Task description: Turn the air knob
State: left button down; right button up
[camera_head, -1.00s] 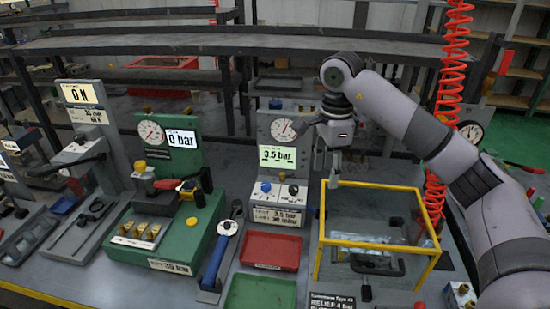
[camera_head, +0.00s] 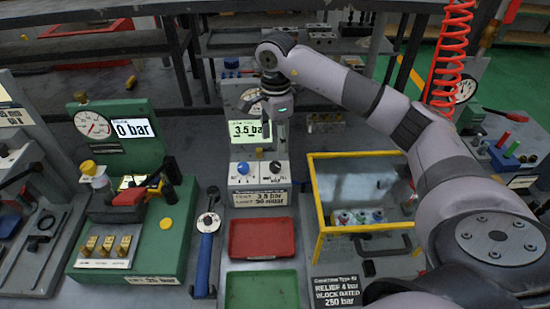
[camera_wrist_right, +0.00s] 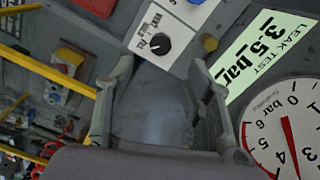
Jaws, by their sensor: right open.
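A white control panel (camera_head: 259,181) sits below the 3.5 bar leak test display. It carries a blue knob (camera_head: 243,168) on the left and a black knob (camera_head: 276,167) on the right. In the right wrist view, the black knob (camera_wrist_right: 160,44) shows a white pointer and printed labels, and the blue knob (camera_wrist_right: 196,1) is cut by the top edge. I cannot read which one is the air knob. My right gripper (camera_head: 279,144) hangs above and behind the black knob, in front of the display. Its fingers (camera_wrist_right: 163,70) are apart and empty, not touching the knob.
A gauge (camera_wrist_right: 285,125) and the display (camera_wrist_right: 265,50) stand close to the gripper. Red (camera_head: 263,254) and green (camera_head: 262,291) trays lie in front. A green pressure stand (camera_head: 180,230) is at left.

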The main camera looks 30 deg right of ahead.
aim_at(275, 165)
notch_tip(275, 165, down, 8)
jog(key=shift+r+p, duration=0.2)
jog(key=shift+p, duration=0.5)
jog(key=shift+f, duration=0.6)
pick_arm(q)
jog(key=shift+w+r, duration=0.25)
jog(key=shift+r, duration=0.25)
jog(key=shift+w+r, duration=0.25)
jog(key=shift+r, duration=0.2)
pick_arm(e)
jog(key=shift+c, duration=0.5)
grip_shut()
